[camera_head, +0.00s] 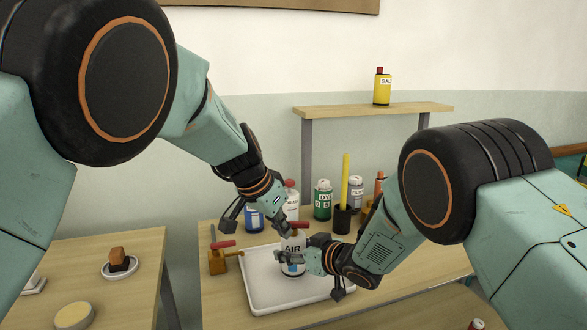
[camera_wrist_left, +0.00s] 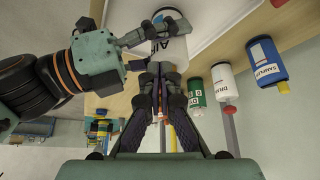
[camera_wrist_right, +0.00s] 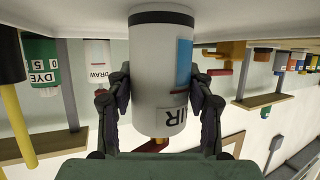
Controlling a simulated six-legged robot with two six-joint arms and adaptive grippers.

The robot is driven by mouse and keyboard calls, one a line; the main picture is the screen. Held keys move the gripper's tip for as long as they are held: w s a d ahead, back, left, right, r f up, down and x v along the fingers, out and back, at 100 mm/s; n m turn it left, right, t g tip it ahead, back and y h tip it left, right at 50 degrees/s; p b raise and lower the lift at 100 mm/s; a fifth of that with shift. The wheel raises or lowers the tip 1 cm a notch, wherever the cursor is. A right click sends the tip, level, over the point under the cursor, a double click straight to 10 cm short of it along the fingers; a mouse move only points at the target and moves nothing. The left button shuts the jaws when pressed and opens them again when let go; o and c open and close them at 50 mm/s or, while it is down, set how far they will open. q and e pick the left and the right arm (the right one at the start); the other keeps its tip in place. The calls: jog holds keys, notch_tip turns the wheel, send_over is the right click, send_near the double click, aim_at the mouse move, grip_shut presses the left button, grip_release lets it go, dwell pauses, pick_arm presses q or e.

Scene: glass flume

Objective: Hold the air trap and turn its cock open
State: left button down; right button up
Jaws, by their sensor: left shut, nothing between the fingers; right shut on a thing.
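The air trap (camera_head: 293,266) is a white bottle marked AIR with a blue patch, upright over the white tray. Its red cock handle (camera_head: 300,225) is at the top. My right gripper (camera_head: 287,257) is shut on the trap's body; the right wrist view shows a finger on each side of the trap (camera_wrist_right: 162,60) and part of the red cock (camera_wrist_right: 152,146) beyond. My left gripper (camera_head: 284,219) is shut and empty, close beside the cock. In the left wrist view its fingertips (camera_wrist_left: 160,72) partly hide the trap's top, so I cannot tell whether they touch the cock.
The white tray (camera_head: 258,300) lies on the wooden table. A brass valve (camera_head: 217,263) with a red handle stands left of it. Behind are a blue bottle (camera_head: 253,218), a green DYE bottle (camera_head: 322,203) and a dark holder (camera_head: 342,219) with a yellow rod.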

pick_arm(q)
jog(key=shift+d, duration=0.15)
jog(key=shift+s, duration=0.2)
dwell(0.4)
notch_tip(320, 180, up, 6)
jog(key=shift+s+r, duration=0.15)
jog(key=shift+s, duration=0.1)
dwell(0.5)
jog(key=shift+w, duration=0.1)
jog(key=w+a+f, duration=0.2)
jog(key=a+f, duration=0.1)
jog(key=f, duration=0.3)
jog(key=shift+w+a+f, duration=0.15)
jog(key=shift+w+a, duration=0.05)
jog(key=shift+a, duration=0.1)
jog(key=shift+w+d, duration=0.25)
jog(key=shift+d, duration=0.3)
dwell(1.4)
